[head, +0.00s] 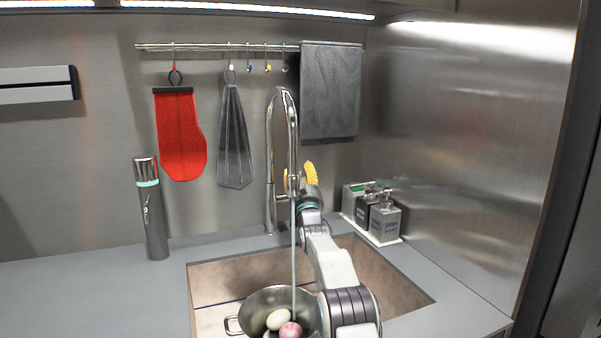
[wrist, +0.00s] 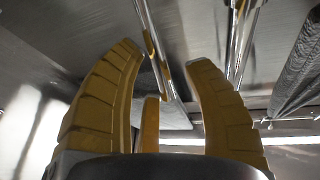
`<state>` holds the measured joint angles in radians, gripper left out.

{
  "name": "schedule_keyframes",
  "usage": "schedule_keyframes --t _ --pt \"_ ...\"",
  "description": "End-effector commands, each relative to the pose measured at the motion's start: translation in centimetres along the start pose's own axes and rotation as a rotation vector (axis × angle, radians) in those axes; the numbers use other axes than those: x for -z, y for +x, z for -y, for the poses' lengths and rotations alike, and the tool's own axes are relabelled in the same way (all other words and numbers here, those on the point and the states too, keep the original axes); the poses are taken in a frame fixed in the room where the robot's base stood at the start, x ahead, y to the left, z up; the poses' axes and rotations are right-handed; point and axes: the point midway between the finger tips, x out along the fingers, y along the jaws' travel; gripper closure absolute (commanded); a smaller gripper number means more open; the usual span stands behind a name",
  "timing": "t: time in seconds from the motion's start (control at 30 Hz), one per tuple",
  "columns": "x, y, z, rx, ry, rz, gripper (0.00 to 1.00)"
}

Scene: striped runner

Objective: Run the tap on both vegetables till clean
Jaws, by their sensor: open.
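The tap (head: 281,125) stands behind the sink, its spout arching up and over. A thin stream of water (head: 294,250) runs down from it into a metal colander (head: 247,301) in the sink. In the colander lie a pale, cream-coloured vegetable (head: 276,319) and a pinkish-red vegetable (head: 290,331). The stream comes down at the red one; my arm hides the colander's right side. My gripper (head: 301,178) is beside the tap, its yellow fingers partly hidden by it. In the wrist view my gripper (wrist: 163,62) is open and empty, with shiny metal pipes (wrist: 155,45) beyond its fingers.
The brown sink (head: 225,275) is set in a grey counter (head: 90,295). A grey flask (head: 152,210) stands left. Dispensers (head: 384,220) sit on a tray at the right. A red mitt (head: 180,135) and grey towel (head: 331,90) hang from a rail behind.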

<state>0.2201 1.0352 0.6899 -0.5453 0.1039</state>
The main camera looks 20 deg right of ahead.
Motion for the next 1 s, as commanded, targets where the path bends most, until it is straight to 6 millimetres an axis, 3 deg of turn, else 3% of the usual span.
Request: schedule_keyframes --t 0.53,1.0 --pt "-0.02 0.28 -0.01 0.0 0.0 0.0 0.51" --pt "0.0 0.28 0.0 0.0 0.0 0.0 0.93"
